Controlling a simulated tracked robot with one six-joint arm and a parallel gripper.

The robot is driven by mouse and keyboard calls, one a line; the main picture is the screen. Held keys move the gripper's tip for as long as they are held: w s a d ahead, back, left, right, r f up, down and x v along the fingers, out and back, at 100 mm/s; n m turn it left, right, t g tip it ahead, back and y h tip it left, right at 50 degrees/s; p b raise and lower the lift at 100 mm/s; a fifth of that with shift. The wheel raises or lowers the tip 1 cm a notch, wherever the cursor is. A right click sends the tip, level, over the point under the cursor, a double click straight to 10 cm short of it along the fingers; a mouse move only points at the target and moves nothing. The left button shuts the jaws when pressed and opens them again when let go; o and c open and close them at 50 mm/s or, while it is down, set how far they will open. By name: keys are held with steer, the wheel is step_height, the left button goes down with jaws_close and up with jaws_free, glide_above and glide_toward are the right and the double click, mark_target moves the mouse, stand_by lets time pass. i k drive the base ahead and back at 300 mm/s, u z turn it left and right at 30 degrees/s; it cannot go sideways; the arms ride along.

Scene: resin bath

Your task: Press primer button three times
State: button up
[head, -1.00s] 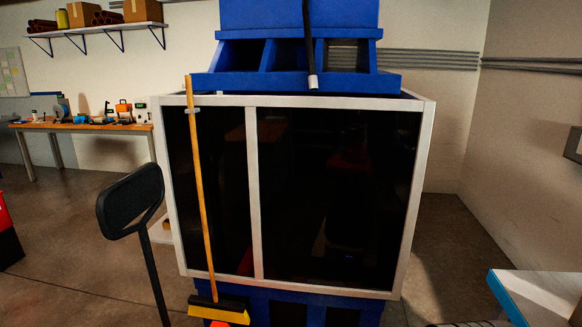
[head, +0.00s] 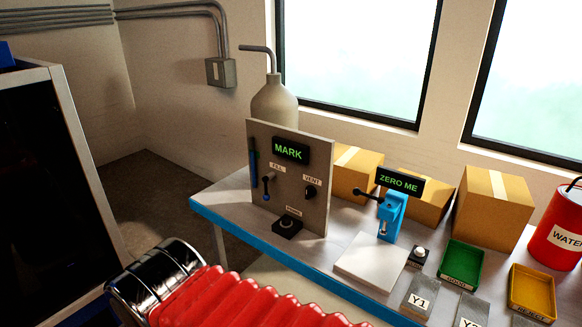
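The panel stands on a blue-edged bench. It bears a green MARK display (head: 290,150), a FILL lever (head: 267,188) and a VENT knob (head: 310,193). My arm's red ribbed sleeve and chrome end lie across the lower left, in front of the bench. My gripper's fingers do not show in the head view.
A grey bottle (head: 275,103) stands behind the panel. To the right are a blue device (head: 391,215) under a ZERO ME display, a white plate (head: 374,262), green (head: 461,262) and yellow (head: 532,290) trays, cardboard boxes (head: 493,207) and a red WATER can (head: 560,230).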

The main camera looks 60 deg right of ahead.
mark_target(286, 222)
steer(key=z, duration=1.8)
